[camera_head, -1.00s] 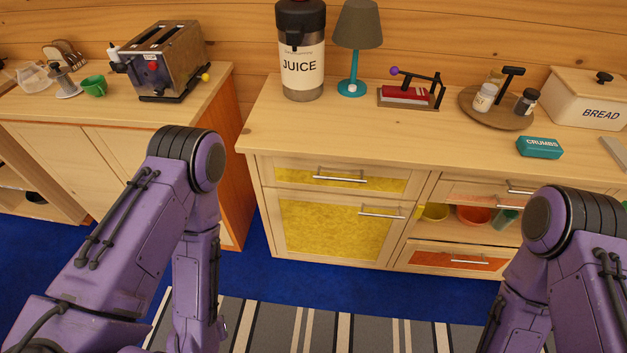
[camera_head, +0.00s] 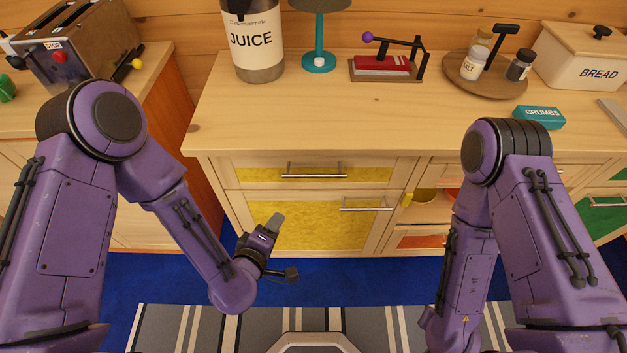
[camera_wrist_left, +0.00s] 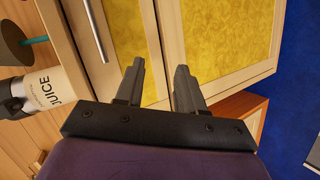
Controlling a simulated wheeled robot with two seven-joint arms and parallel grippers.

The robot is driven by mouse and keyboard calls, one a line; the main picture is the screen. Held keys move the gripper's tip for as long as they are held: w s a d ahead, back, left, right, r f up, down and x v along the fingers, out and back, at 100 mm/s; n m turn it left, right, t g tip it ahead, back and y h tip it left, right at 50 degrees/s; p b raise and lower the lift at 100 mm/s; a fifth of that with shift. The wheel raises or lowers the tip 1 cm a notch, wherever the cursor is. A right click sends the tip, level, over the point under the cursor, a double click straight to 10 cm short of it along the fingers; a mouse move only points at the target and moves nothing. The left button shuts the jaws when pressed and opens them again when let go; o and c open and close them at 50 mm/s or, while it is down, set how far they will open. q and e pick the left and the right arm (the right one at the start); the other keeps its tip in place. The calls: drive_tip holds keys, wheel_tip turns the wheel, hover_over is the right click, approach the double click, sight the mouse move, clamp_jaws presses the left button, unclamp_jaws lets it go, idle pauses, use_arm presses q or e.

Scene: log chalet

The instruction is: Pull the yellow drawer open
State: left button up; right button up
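The yellow drawer (camera_head: 255,174) is the shallow top front in the left part of the middle cabinet. It looks shut, with a silver bar handle (camera_head: 314,171) across it. In the left wrist view the drawer's yellow panel (camera_wrist_left: 128,50) and its handle (camera_wrist_left: 95,30) are turned on their side. My left gripper (camera_head: 277,232) is in front of the cabinet, below the drawer handle and apart from it. Its two fingers (camera_wrist_left: 160,72) are spread with nothing between them. My right arm comes down at the right; its gripper is not visible.
A yellow-panelled door (camera_head: 315,228) with its own handle (camera_head: 366,208) sits directly below the drawer. An open shelf with bowls (camera_head: 424,196) is to its right. The countertop (camera_head: 290,115) holds a juice dispenser (camera_head: 257,45) and a lamp (camera_head: 319,50). Blue floor and a striped rug lie in front.

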sight(313, 177)
use_arm(q)
drive_tip(key=w+d+r+n+t+h, duration=0.2)
drive_tip(key=w+d+r+t, duration=0.1)
drive_tip(key=d+r, duration=0.3)
drive_tip(key=p+x, duration=0.1)
drive_tip(key=x, duration=0.8)
drive_tip(key=shift+w+f, duration=0.1)
drive_tip(key=shift+w, duration=0.1)
drive_tip(key=shift+w+d+f, duration=0.15)
drive_tip(key=shift+w+d, duration=0.05)
drive_tip(key=shift+w, duration=0.3)
clamp_jaws()
